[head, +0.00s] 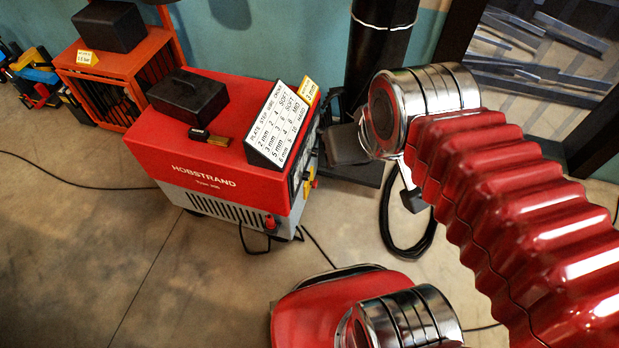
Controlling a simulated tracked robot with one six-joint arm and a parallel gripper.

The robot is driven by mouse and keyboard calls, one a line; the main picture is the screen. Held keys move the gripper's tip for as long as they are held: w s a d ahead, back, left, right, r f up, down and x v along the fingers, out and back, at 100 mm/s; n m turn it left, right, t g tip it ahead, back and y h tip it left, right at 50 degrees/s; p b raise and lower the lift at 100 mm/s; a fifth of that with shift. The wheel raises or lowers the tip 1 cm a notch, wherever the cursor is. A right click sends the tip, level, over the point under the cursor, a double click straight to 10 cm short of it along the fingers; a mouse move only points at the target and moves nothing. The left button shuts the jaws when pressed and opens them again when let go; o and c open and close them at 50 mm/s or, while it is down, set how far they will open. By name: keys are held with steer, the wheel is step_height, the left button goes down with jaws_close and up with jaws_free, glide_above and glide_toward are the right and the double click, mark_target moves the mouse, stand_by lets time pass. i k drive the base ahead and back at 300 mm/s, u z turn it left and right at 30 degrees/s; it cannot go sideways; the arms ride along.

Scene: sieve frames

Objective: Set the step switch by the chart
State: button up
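A red and grey machine (215,158) marked HOBSTRAND stands on the floor left of centre. A white chart (283,125) leans on its top at the right edge, with rows of plate, step and wire values in small print. A yellow tag (308,90) at the chart's upper right ends in "mm"; its number is hard to read. The machine's front panel (304,172) faces right and shows only edge-on, with small red and yellow parts; I cannot make out the step switch. My gripper (346,144) is a dark shape close to this panel; its fingers cannot be told apart.
A black box (188,97) and a small dark and brass item (209,136) lie on the machine's top. An orange rack (112,72) stands behind left. A black column (378,50) and coiled cable (408,240) are to the right. Floor at lower left is clear.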

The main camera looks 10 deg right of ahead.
mark_target(306, 176)
steer(key=u, duration=0.55)
steer(key=k, duration=1.3)
steer(key=u, duration=0.35)
steer(key=i, duration=1.5)
steer(key=z, duration=0.95)
steer(key=i, duration=0.65)
steer(key=z, duration=0.35)
